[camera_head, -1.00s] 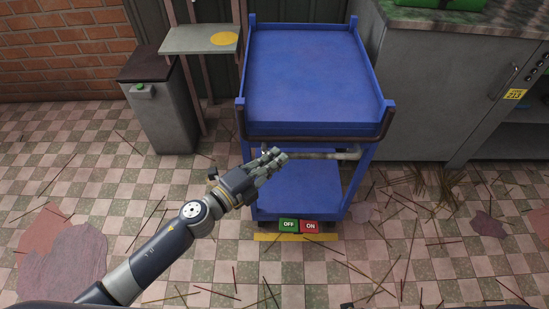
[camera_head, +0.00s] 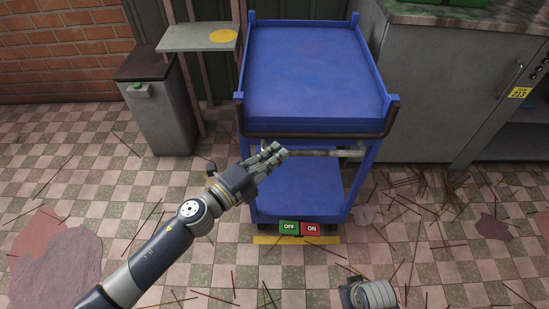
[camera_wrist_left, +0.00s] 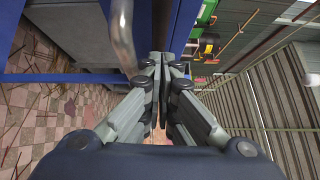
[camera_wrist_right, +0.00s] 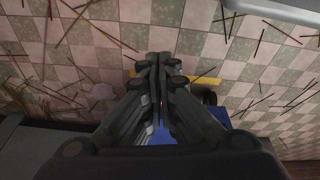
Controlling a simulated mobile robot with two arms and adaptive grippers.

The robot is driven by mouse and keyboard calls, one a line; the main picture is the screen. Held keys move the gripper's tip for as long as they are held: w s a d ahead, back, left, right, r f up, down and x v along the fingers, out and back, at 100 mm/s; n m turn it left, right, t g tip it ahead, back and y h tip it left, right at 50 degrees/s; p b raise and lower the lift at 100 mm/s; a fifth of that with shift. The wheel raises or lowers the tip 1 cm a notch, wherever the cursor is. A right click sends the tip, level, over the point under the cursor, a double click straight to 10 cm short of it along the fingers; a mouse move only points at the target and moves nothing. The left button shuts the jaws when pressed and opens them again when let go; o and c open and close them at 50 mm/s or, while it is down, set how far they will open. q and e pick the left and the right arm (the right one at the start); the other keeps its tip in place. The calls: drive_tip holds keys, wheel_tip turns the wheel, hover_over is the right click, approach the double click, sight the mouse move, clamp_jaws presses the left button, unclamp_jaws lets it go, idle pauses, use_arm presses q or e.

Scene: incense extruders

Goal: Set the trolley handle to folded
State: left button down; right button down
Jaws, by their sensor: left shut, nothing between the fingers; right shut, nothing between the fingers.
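The blue trolley (camera_head: 313,70) stands in the middle of the head view. A grey metal bar (camera_head: 325,153), apparently its handle, runs level across the front, below the top tray; a dark bar (camera_head: 315,135) edges the tray just above. In the left wrist view a curved metal bar (camera_wrist_left: 122,38) passes left of the fingertips. My left gripper (camera_head: 278,149) is shut and empty at the left end of the grey bar; I cannot tell whether it touches. It also shows in the left wrist view (camera_wrist_left: 157,62). My right gripper (camera_wrist_right: 154,62) is shut and empty, pointing over floor tiles.
A green OFF pedal (camera_head: 289,228) and a red ON pedal (camera_head: 311,229) sit at the trolley's base. A grey bin (camera_head: 160,115) stands left, a grey cabinet (camera_head: 430,95) right.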

use_arm(q)
drive_tip(key=shift+w+f+b, duration=0.15)
drive_tip(key=shift+w+b, duration=0.05)
drive_tip(key=shift+b, duration=0.5)
use_arm(e)
drive_tip(key=w+v, duration=0.1)
drive_tip(key=v, duration=0.5)
drive_tip(key=shift+w+r, duration=0.2)
drive_tip(key=shift+w, duration=0.4)
use_arm(q)
drive_tip(key=shift+f, duration=0.1)
use_arm(e)
drive_tip(key=shift+s, duration=0.1)
